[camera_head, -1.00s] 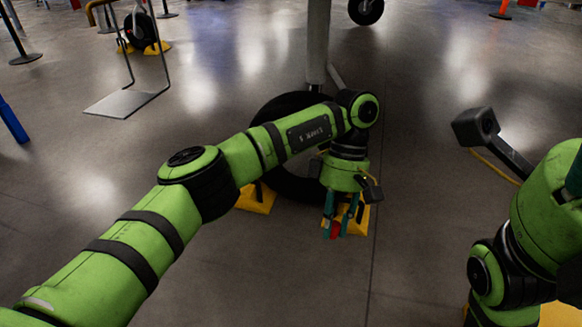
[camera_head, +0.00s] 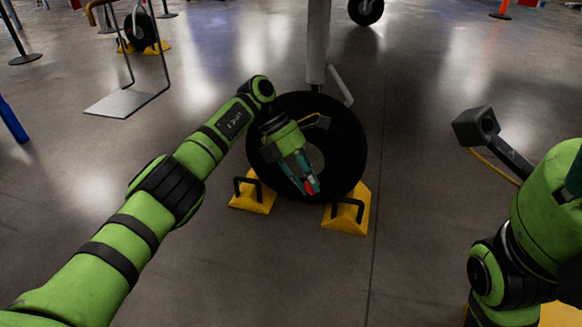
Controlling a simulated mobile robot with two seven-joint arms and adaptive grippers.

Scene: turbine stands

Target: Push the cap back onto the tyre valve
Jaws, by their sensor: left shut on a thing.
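My left gripper (camera_head: 309,187) is in front of the lower part of the black tyre (camera_head: 345,140), pointing down and slightly right. It is shut on a small red cap (camera_head: 310,187) that shows between its teal fingertips. The tyre stands upright under a grey strut (camera_head: 317,45). The tyre valve cannot be made out; my left gripper and wrist cover part of the wheel's face. Whether the cap touches the wheel cannot be told. My right arm is at the right edge, and its gripper is not clearly in view.
Yellow chocks with black handles stand at the tyre's left (camera_head: 254,197) and right (camera_head: 348,212). A metal stand (camera_head: 125,103) is at the upper left. A blue post (camera_head: 12,121) is at the left edge. The floor between is clear.

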